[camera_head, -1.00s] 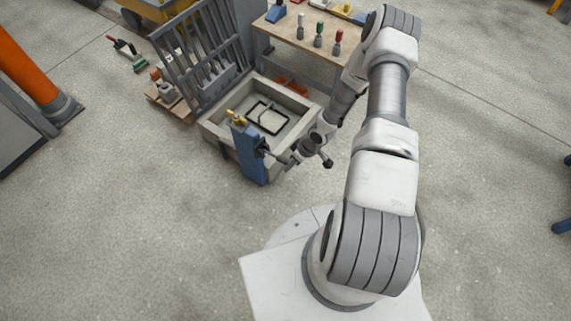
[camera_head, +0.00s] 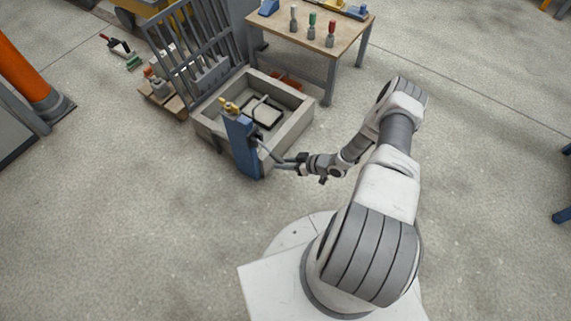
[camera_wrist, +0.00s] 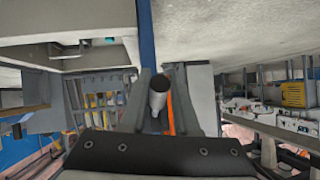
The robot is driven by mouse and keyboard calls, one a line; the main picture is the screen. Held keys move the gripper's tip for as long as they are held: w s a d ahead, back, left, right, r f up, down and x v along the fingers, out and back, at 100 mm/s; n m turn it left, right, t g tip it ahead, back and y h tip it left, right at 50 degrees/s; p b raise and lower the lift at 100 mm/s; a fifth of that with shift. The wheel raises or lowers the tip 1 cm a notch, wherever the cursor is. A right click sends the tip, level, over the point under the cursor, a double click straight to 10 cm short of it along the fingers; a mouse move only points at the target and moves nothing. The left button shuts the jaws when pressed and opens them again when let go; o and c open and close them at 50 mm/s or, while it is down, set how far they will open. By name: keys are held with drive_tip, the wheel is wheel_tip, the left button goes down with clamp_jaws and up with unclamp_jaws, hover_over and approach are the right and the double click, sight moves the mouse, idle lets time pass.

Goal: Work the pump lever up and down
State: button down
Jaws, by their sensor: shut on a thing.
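The pump is an upright blue post (camera_head: 243,148) at the near corner of a concrete-grey mould box, with a brass-coloured fitting (camera_head: 229,107) on top. Its grey lever (camera_head: 274,158) sticks out from the post to the right. My gripper (camera_head: 301,163) is shut on the outer part of the lever, right of the post. In the wrist view the round end of the lever (camera_wrist: 158,88) shows between the two fingers of my gripper (camera_wrist: 158,104). The exact finger contact is hidden in the head view.
The mould box (camera_head: 296,126) has a dark-framed panel (camera_head: 263,113) inside. A grey barred rack (camera_head: 195,55) stands behind it. A wooden-topped table (camera_head: 335,42) with several coloured-top tools is behind right. An orange pipe (camera_head: 20,70) is far left. The front floor is clear.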

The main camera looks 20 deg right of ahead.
drive_tip(key=shift+w+a+f+y, duration=0.2)
drive_tip(key=shift+f+y, duration=0.1)
drive_tip(key=shift+f, duration=0.1)
drive_tip(key=c, duration=0.7)
unclamp_jaws()
drive_tip(key=shift+o, duration=0.2)
drive_tip(key=p+v, duration=0.4)
drive_tip(key=v, duration=1.3)
drive_tip(key=shift+s+f+p, duration=0.2)
drive_tip(key=shift+s+p, duration=0.1)
drive_tip(key=shift+s, duration=0.1)
drive_tip(key=shift+d, duration=0.15)
